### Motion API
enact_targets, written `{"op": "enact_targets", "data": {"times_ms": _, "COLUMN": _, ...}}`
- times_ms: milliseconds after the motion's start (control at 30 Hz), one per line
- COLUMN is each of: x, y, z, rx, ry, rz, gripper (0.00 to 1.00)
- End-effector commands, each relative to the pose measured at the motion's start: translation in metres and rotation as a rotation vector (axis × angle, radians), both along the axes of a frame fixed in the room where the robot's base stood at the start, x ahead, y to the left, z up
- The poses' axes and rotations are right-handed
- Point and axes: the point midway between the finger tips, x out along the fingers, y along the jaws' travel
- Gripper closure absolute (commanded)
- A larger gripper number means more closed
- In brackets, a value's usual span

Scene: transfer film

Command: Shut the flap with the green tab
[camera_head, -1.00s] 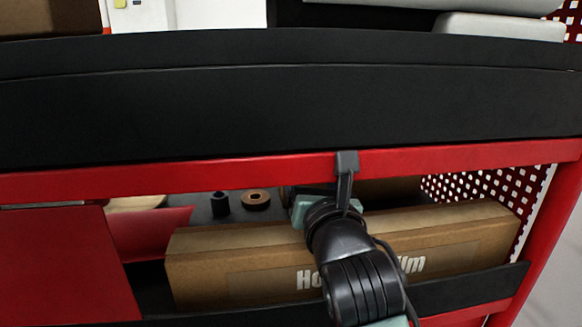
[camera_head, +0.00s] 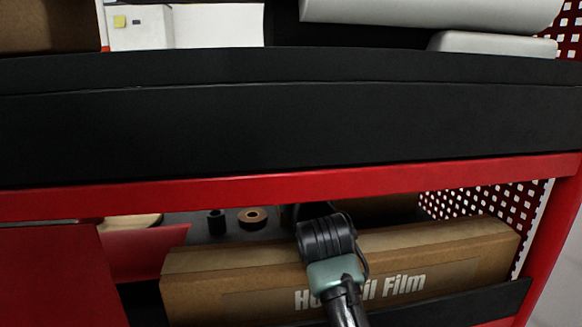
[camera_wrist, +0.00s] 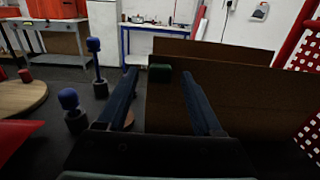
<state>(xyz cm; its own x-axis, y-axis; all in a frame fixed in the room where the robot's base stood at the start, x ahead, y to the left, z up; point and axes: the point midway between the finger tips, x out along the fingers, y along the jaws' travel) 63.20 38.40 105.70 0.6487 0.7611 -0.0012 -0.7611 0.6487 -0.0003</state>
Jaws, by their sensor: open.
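A long cardboard film box (camera_head: 400,270) lies on the lower shelf in the head view. In the wrist view a brown panel (camera_wrist: 235,105) stands upright, with another brown panel (camera_wrist: 190,47) behind it. A small dark green tab (camera_wrist: 160,73) sits at the left end of the front panel's top edge. My gripper (camera_wrist: 159,71) is open, its two fingers reaching forward on either side of the tab in the picture. I cannot tell whether they touch it. In the head view my arm crosses the box and the fingers are hidden behind my wrist.
A red shelf bar (camera_head: 250,187) and black shelf front (camera_head: 290,120) lie above the opening. A dark cylinder (camera_head: 217,222) and brown ring (camera_head: 252,217) stand left behind the box. A red perforated panel (camera_head: 485,205) closes the right side.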

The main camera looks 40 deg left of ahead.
Motion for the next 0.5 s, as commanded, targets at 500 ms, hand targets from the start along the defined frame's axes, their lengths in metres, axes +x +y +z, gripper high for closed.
{"op": "enact_targets", "data": {"times_ms": 500, "x": 0.0115, "y": 0.0132, "z": 0.0005, "rx": 0.001, "ry": -0.001, "rz": -0.001, "gripper": 0.32}}
